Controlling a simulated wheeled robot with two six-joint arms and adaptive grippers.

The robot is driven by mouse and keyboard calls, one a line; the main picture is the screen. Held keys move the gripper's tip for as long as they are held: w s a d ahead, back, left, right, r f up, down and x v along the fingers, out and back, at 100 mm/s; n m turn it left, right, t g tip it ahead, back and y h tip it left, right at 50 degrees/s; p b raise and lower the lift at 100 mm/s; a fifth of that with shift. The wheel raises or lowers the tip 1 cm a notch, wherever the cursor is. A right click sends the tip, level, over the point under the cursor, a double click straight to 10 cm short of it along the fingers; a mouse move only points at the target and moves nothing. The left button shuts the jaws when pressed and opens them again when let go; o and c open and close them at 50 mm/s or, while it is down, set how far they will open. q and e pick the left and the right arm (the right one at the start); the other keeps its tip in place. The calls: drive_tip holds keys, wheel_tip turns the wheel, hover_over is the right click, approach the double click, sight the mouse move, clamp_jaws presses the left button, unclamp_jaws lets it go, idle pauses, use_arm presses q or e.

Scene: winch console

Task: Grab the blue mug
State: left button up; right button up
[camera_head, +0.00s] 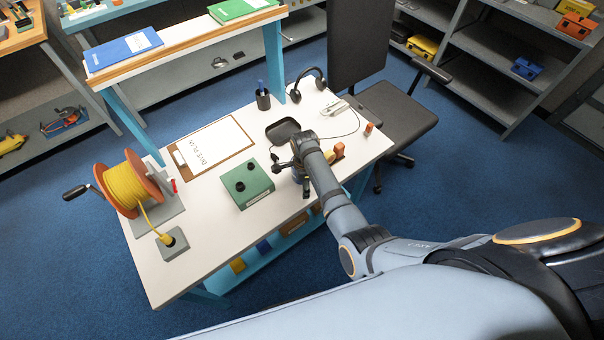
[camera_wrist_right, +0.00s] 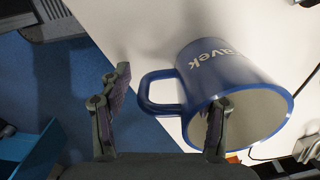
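The blue mug (camera_wrist_right: 225,78) with white lettering shows close up in the right wrist view. Its open mouth faces the lower right of that picture, and its handle (camera_wrist_right: 157,92) points left. My right gripper (camera_wrist_right: 173,86) is open, with one finger left of the handle and the other overlapping the mug's rim and mouth. The handle lies between the fingers in the picture; I cannot tell whether either finger touches the mug. In the head view my right gripper (camera_head: 288,166) is low over the desk, and I cannot make out the mug there. My left gripper is out of view.
On the white desk (camera_head: 210,235) are a green control box (camera_head: 247,185), a clipboard (camera_head: 212,144), a yellow cable drum (camera_head: 126,186), a black tray (camera_head: 283,130) and headphones (camera_head: 308,82). A black chair (camera_head: 395,110) stands behind the desk's right end.

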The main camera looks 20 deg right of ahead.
drive_tip(key=shift+s, duration=0.1)
clamp_jaws()
idle(0.3)
